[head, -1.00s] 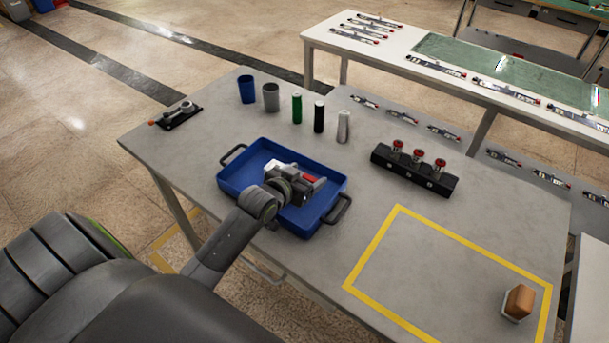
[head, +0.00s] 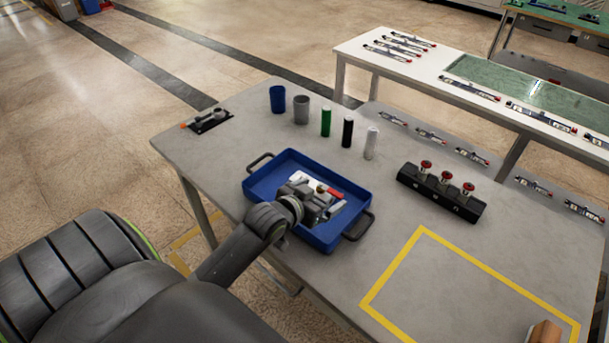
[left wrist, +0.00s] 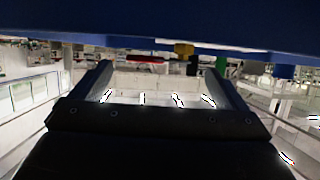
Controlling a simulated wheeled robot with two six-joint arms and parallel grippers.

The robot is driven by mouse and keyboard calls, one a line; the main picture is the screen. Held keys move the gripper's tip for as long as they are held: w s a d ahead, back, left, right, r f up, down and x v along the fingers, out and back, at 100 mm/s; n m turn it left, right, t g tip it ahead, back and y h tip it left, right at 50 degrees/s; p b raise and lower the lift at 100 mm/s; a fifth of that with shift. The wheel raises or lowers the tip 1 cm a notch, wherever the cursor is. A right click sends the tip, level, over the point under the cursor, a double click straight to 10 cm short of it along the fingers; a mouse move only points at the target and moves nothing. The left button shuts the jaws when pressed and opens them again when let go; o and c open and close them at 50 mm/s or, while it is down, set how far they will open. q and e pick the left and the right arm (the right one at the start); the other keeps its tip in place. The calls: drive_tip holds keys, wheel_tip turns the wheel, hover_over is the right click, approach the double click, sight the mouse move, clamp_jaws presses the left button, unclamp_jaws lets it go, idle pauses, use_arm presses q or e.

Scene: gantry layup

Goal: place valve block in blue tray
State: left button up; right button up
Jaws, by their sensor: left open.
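The valve block (head: 308,180), a pale silvery piece with a red lever and a small brass part, lies in the blue tray (head: 273,176). My left gripper (head: 326,207) is over the near side of the tray, partly in front of the block, and is open. In the left wrist view its two fingers (left wrist: 162,88) stand wide apart with nothing between them. The tray (left wrist: 150,28) fills the top of that view, with a red lever and brass fitting just below its edge. Whether a finger touches the block cannot be told. My right gripper is not in view.
Behind the tray stand a blue cup (head: 278,100), a grey cup (head: 301,111) and green, black and white cylinders. A black rack (head: 440,190) with red-topped parts is to the right. The yellow-outlined area (head: 470,290) is mostly bare, with a brown block (head: 545,333) at its corner.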

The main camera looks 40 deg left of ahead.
use_arm(q)
drive_tip(key=v, duration=0.7)
drive_tip(key=shift+s, duration=0.2)
drive_tip(key=shift+r, duration=0.1)
